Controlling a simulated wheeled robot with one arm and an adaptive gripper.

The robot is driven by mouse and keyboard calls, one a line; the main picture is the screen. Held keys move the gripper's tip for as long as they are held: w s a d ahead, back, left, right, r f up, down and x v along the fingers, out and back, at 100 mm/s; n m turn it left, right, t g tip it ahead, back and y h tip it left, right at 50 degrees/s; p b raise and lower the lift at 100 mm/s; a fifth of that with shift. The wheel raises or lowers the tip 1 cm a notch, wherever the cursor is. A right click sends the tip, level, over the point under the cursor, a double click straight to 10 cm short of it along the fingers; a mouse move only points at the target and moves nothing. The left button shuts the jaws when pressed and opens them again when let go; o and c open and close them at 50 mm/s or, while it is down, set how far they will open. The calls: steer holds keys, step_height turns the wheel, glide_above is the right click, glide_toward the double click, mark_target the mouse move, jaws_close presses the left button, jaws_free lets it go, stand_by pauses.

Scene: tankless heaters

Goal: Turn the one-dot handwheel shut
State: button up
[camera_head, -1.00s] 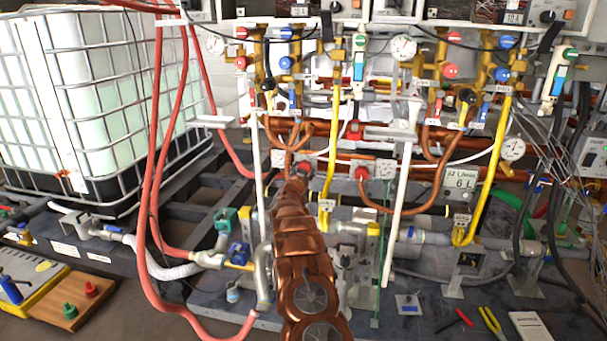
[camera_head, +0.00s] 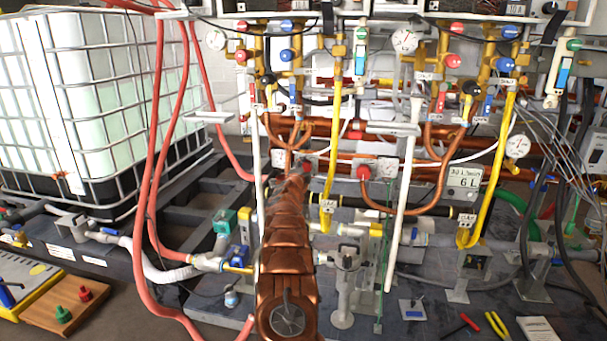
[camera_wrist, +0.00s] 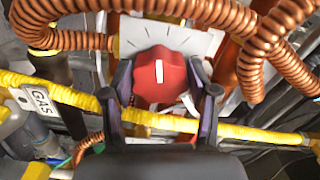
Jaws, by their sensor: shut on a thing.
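In the wrist view a red handwheel (camera_wrist: 158,74) with a white line on its face sits in front of a pale plate (camera_wrist: 190,38) with dark radial tick marks. My gripper (camera_wrist: 161,78) has one dark finger on each side of the handwheel and is shut on it. The white line looks about upright. I cannot make out a dot on the plate. In the head view a red handwheel (camera_head: 307,167) shows just beyond the end of my arm, which hides my gripper. A second red handwheel (camera_head: 363,172) is to its right on a similar plate.
Ribbed copper pipes (camera_wrist: 200,12) curve close around the handwheel. A yellow gas pipe (camera_wrist: 235,130) crosses behind my fingers, with a GAS tag (camera_wrist: 40,100) at left. A white vertical pipe (camera_head: 404,210) stands right of my arm, and red hoses (camera_head: 152,180) hang at left.

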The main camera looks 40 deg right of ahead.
steer(key=m+b, duration=0.1)
steer(key=m, duration=0.3)
steer(key=shift+m+b, duration=0.4)
steer(key=m+b, duration=0.2)
steer(key=m, duration=0.3)
steer(key=m+b, duration=0.1)
steer(key=m, duration=0.4)
steer(key=shift+s+d+m+b, duration=0.1)
steer(key=shift+m+b, duration=0.3)
steer(key=shift+r+m+b, duration=0.15)
steer(key=shift+m+b, duration=0.5)
steer(key=shift+m, duration=1.65)
steer(key=o, duration=0.9)
steer(key=shift+c, duration=0.2)
steer(key=shift+a+r, duration=0.1)
steer(key=shift+a, duration=0.1)
